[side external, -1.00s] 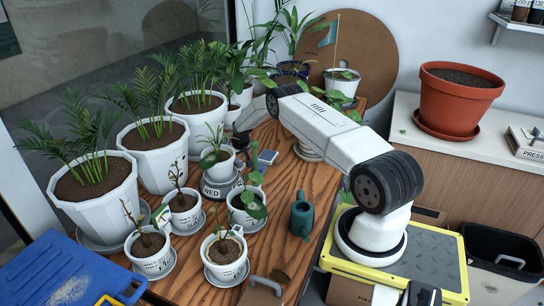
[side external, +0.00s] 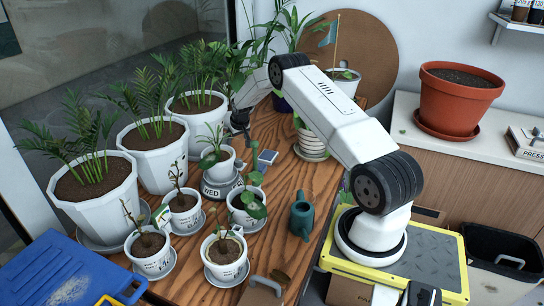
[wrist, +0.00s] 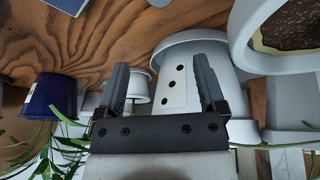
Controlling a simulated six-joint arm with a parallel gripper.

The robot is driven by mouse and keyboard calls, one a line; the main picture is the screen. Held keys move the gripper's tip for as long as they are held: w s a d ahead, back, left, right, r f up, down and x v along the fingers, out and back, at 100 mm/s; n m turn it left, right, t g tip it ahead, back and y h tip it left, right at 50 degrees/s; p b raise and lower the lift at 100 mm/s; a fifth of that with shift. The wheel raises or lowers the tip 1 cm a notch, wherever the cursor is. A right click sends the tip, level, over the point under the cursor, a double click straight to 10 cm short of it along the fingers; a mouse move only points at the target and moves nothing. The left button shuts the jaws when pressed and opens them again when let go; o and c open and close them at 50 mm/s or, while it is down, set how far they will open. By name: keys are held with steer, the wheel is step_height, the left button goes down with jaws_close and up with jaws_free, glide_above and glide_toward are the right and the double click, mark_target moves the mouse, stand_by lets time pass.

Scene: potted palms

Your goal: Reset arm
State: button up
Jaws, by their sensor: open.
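My gripper (side external: 240,122) shows small and dark in the side view, above the far part of the wooden table (side external: 286,188). It is behind the small potted plant on the round grey stand (side external: 222,190). In the wrist view my gripper (wrist: 162,82) is open, its two dark fingers apart with nothing held between them. A white pot with a three-dot label (wrist: 174,85) shows beyond and between the fingers. I cannot tell whether they touch it.
Large white palm pots (side external: 156,155) line the left. Small potted seedlings (side external: 226,250) and a teal watering can (side external: 301,216) stand in front. In the wrist view a blue pot (wrist: 48,98) is left and a soil-filled white pot (wrist: 288,30) upper right.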

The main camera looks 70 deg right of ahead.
steer(key=shift+r, duration=0.1)
steer(key=shift+n+t, duration=0.3)
steer(key=a+r, duration=0.2)
steer(key=w+a+r, duration=0.1)
steer(key=a+r, duration=0.1)
steer(key=a, duration=0.1)
steer(key=w+a+r, duration=0.1)
steer(key=a+r, duration=0.1)
steer(key=shift+a, duration=0.4)
steer(key=s+a+r+n+y, duration=0.1)
steer(key=s+a+r, duration=0.15)
steer(key=a, duration=0.55)
steer(key=s+a+r+n+y, duration=0.1)
steer(key=s+a+r, duration=0.15)
steer(key=a, duration=0.55)
steer(key=s+a+r+n, duration=0.1)
steer(key=s+a+n, duration=0.1)
steer(key=s+a, duration=0.6)
steer(key=s+a+r+n+g+y, duration=0.1)
steer(key=s+a+n, duration=0.1)
steer(key=s+a, duration=0.6)
steer(key=s, duration=0.4)
steer(key=shift+s+a+r, duration=0.15)
steer(key=shift+a+r, duration=0.2)
steer(key=shift+r, duration=0.05)
